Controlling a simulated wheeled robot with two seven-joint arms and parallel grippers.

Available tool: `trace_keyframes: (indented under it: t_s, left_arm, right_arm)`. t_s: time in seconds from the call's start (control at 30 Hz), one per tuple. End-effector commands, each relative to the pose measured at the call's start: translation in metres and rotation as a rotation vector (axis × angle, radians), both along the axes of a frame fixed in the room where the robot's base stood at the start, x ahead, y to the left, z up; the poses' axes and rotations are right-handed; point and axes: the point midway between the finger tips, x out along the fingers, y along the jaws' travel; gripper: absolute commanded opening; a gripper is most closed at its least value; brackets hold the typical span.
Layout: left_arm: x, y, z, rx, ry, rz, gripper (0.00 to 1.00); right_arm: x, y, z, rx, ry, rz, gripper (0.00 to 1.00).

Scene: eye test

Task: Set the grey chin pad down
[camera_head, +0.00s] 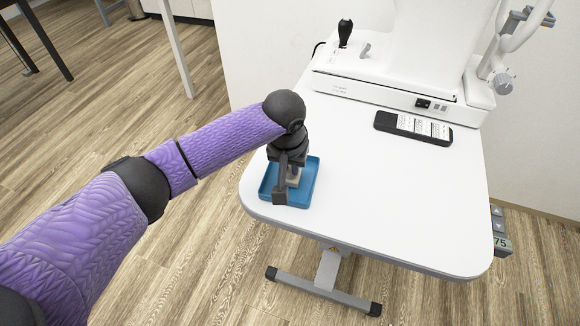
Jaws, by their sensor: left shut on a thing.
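A small blue tray (303,198) lies on the white table at its near left corner. My left gripper (288,187) points down over the tray. It is shut on a small light grey-beige thing (295,180), which I take to be the grey chin pad. The gripper hides much of the pad. I cannot tell whether the pad touches the tray floor or hangs just above it. My right gripper is not in view.
A white eye-test machine (400,88) with a black joystick (345,32) stands at the back of the white table (400,205). A dark handheld device (413,128) lies in front of the machine. The table's middle and right front are clear.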

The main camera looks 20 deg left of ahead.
Motion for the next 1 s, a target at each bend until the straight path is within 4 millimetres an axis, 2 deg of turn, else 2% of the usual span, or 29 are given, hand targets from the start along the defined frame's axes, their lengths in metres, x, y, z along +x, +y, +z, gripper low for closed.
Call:
trace_keyframes:
  t_s: [0.17,0.2,0.33,0.57,0.67,0.9,1.0]
  left_arm:
    - [0.0,0.0,-0.002,0.0,0.001,0.001,0.0]
    - [0.0,0.0,-0.002,0.0,0.001,0.001,0.24]
    - [0.0,0.0,-0.002,0.0,0.0,0.0,0.51]
    - [0.0,0.0,-0.002,0.0,0.0,0.0,0.51]
    - [0.0,0.0,0.005,0.0,-0.002,-0.001,0.51]
    - [-0.013,-0.001,0.076,0.0,-0.006,-0.001,0.51]
    - [-0.018,-0.001,0.099,-0.001,-0.005,0.0,0.51]
  right_arm:
    - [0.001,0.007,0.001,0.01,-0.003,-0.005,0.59]
    - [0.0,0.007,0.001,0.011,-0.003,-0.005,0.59]
    - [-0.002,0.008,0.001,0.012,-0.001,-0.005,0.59]
    - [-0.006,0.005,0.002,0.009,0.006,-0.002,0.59]
    - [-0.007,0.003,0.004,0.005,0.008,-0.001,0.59]
    - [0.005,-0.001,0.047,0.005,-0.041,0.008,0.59]
    - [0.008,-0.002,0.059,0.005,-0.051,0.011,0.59]
